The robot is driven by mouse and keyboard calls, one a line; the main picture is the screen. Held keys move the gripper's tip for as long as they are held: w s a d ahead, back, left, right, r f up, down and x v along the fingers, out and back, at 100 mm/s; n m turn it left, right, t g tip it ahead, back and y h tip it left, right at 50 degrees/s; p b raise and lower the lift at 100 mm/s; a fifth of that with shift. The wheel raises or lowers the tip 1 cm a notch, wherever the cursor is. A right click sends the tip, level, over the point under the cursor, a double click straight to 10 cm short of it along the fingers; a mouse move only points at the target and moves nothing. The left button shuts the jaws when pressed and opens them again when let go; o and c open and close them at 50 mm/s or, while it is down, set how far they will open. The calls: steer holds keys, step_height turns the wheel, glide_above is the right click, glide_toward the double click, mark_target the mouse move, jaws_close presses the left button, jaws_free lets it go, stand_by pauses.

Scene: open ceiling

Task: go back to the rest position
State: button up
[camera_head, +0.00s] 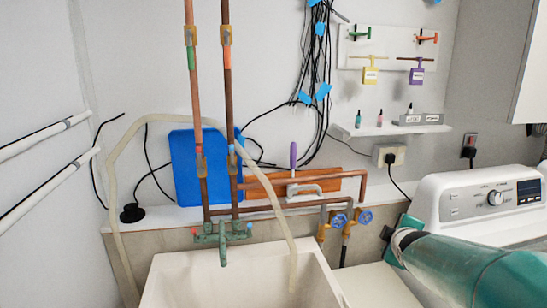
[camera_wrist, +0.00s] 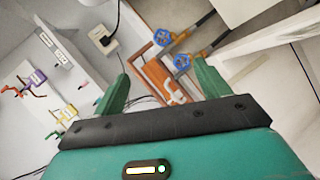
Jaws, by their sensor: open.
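My gripper (camera_wrist: 160,72) shows in the wrist view with its two green fingers spread wide apart. Nothing is between the fingers and it holds nothing. Beyond it, the blue valve knobs (camera_wrist: 172,50) and copper pipes are in view, apart from the fingers. In the head view my teal arm reaches in from the lower right, in front of the white washing machine (camera_head: 470,195). The gripper's fingers are not clearly visible there.
A white sink (camera_head: 240,270) stands at the front centre, with a hose (camera_head: 110,200) and copper pipes (camera_head: 228,100) above it. A blue board (camera_head: 195,165) leans on the wall. A small shelf (camera_head: 390,129) and a hook panel (camera_head: 388,50) are on the back wall.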

steer(key=s+a+f+m+g+y, duration=0.1)
steer(key=s+a+m+g, duration=0.2)
steer(key=s, duration=1.1)
steer(key=s+a+f+m+g+y, duration=0.1)
steer(key=s+a+m+g, duration=0.2)
steer(key=s+a+m, duration=0.5)
steer(key=s+a, duration=0.3)
steer(key=s, duration=0.3)
steer(key=shift+f+m+g+y, duration=0.25)
steer(key=shift+m+g+y, duration=0.05)
steer(key=shift+y, duration=0.1)
steer(key=shift+a, duration=0.1)
